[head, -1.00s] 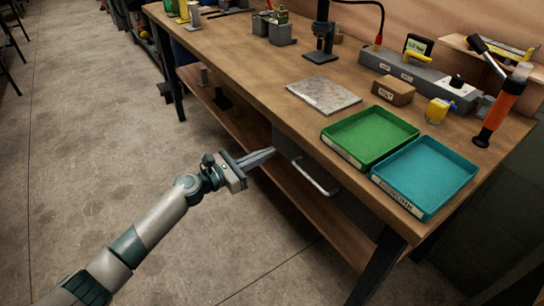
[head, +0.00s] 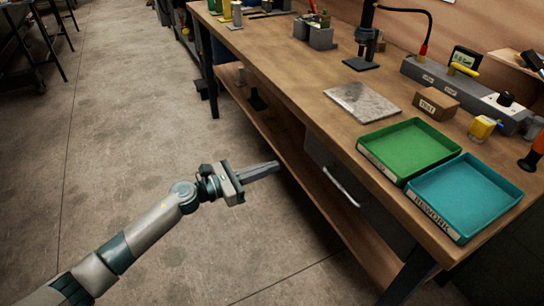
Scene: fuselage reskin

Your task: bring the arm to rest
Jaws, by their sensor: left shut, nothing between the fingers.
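My left arm reaches in from the lower left of the head view. Its gripper (head: 262,172) is shut and empty. It hangs over open floor in front of the workbench (head: 290,84), apart from it, with its fingers pointing right towards the bench front. My right gripper is not in view.
On the bench are a green tray (head: 408,147), a teal tray (head: 465,197) labelled REWORK, a grey plate (head: 362,101), a cardboard box (head: 436,103) and a black stand (head: 364,50). A drawer handle (head: 340,187) juts from the bench front. The floor (head: 130,130) to the left is clear.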

